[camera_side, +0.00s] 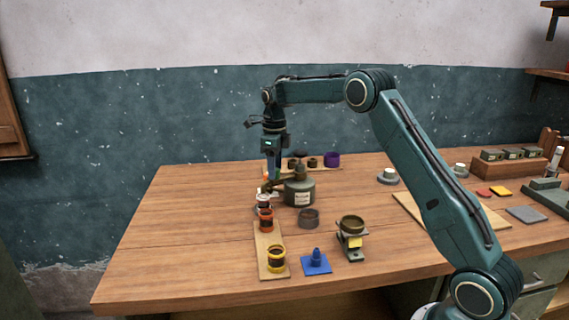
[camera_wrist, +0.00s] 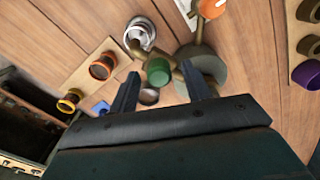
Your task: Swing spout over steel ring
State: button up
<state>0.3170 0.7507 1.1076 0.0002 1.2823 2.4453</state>
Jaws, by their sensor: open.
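A squat grey-green pot (camera_side: 299,192) stands mid-table, with a brass spout arm that shows in the wrist view (camera_wrist: 137,47). A green knob (camera_wrist: 158,70) sits on the spout arm. The steel ring (camera_wrist: 140,30) is at the far end of the row of rings, and it also shows in the side view (camera_side: 263,201). The spout's outer end overlaps the steel ring's near edge in the wrist view; its exact alignment is unclear. My gripper (camera_wrist: 160,73) is open, pointing down, with its fingers on either side of the green knob. I cannot tell whether they touch it.
Orange (camera_side: 266,218) and yellow (camera_side: 276,258) rings sit on a wooden strip in front. A blue piece (camera_side: 316,263), a dark ring (camera_side: 309,217) and a stand (camera_side: 351,238) are nearby. A purple ring (camera_side: 332,159) stands behind. The table's left side is clear.

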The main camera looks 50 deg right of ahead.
notch_tip(320, 180, up, 14)
jog(key=shift+f, duration=0.25)
dwell(0.6)
jog(key=s+a+r+n+t, duration=0.2)
jog(key=s+a+r+n, duration=0.2)
jog(key=s+a+n, duration=0.35)
jog(key=s+a+r+n+t, duration=0.1)
jog(key=s+a+r+n, duration=0.35)
jog(key=s+n, duration=0.5)
jog(key=s+a+f+n+t, duration=0.1)
jog(key=s+a+f+n, duration=0.2)
jog(key=s+f+n, duration=0.3)
jog(key=s+a+f+n+t, duration=0.1)
jog(key=s+a+f+n, duration=0.2)
jog(key=s, duration=1.1)
notch_tip(320, 180, down, 3)
jog(key=n, duration=0.5)
jog(key=shift+f+n+t, duration=0.15)
jog(key=shift+n+t, duration=0.15)
